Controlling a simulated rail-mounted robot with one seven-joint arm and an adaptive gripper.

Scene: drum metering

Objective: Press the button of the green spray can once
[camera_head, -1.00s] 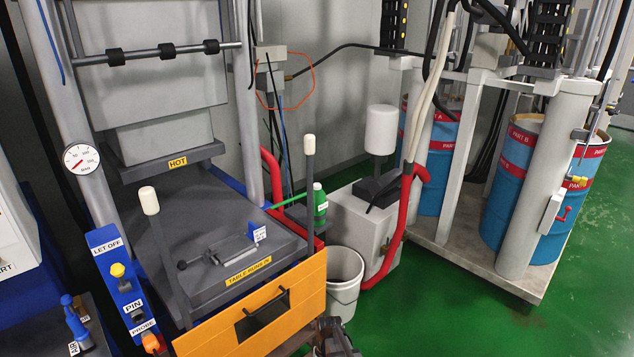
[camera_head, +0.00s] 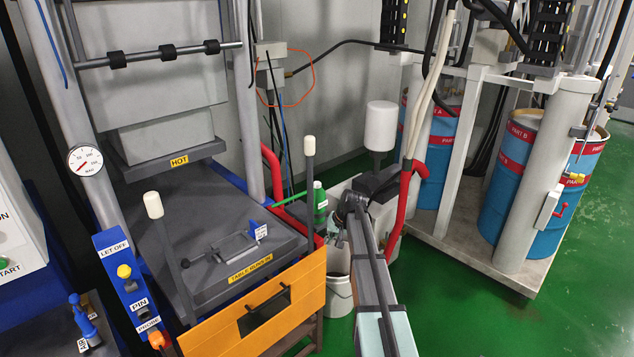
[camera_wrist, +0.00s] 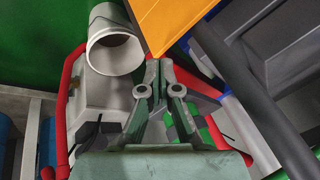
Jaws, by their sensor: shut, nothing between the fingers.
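The green spray can (camera_head: 319,200) stands upright in the head view, just right of the dark table, with a white label. A thin green tube runs left from near its top. In the wrist view only bright green patches (camera_wrist: 206,132) show, partly hidden behind my gripper. My gripper (camera_head: 338,236) is just right of the can and above the bucket in the head view; I cannot tell if it touches the can. In the wrist view the fingertips (camera_wrist: 158,66) are together with nothing between them. The can's button is not clear in either view.
A white bucket (camera_head: 339,296) stands below my gripper. The orange table front (camera_head: 248,318) and an upright dark lever with a white knob (camera_head: 309,145) are close on the left. A pale machine with red hoses (camera_head: 405,205) is behind and right. Green floor is free at right.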

